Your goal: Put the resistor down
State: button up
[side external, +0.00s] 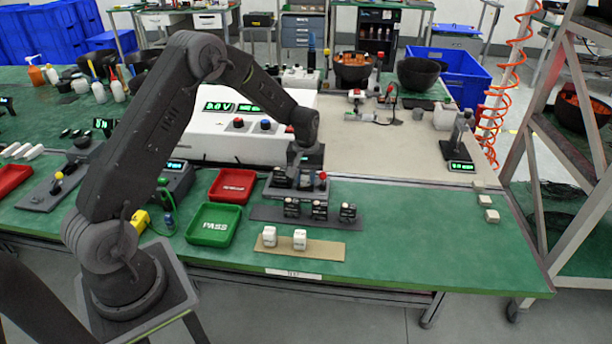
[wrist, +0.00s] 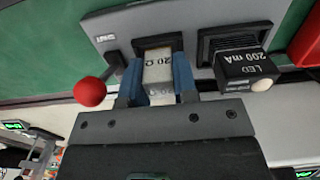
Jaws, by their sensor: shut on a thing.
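The resistor (wrist: 158,64) is a white block marked 20 Ω. In the wrist view it sits between the blue fingers of my gripper (wrist: 158,80), which are shut on it. It is at a socket of the grey test fixture (wrist: 200,50); I cannot tell whether it is seated or just above. A black LED block (wrist: 246,68) marked 200 mA is beside it on the right, and a red-knobbed lever (wrist: 90,91) is on the left. In the side view my gripper (side external: 301,165) is over the fixture (side external: 283,190), and the resistor cannot be made out.
A green PASS tray (side external: 213,225) and a red tray (side external: 232,185) lie left of the fixture. Several black blocks (side external: 320,209) stand on a dark strip in front. Two white blocks (side external: 269,236) stand on a tan strip (side external: 325,250). A white instrument (side external: 230,140) is behind.

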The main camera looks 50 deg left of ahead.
aim_at(306, 172)
jog(key=o, duration=0.6)
jog(key=shift+f, duration=0.1)
jog(key=shift+o, duration=0.2)
jog(key=s+d+r+m+t, duration=0.1)
jog(key=s+d+r, duration=0.1)
jog(key=r, duration=0.8)
jog(key=s+d+r+m, duration=0.1)
jog(key=s+d+r, duration=0.15)
jog(key=r, duration=0.65)
jog(key=s+d+r+m+t, duration=0.2)
jog(key=s+d, duration=0.4)
jog(key=s, duration=0.5)
jog(key=s+d+r+m+t, duration=0.2)
jog(key=s+d+r+m, duration=0.2)
jog(key=s, duration=0.8)
jog(key=shift+s+d+m+t, duration=0.15)
jog(key=shift+d+m+t, duration=0.25)
jog(key=shift+d, duration=0.45)
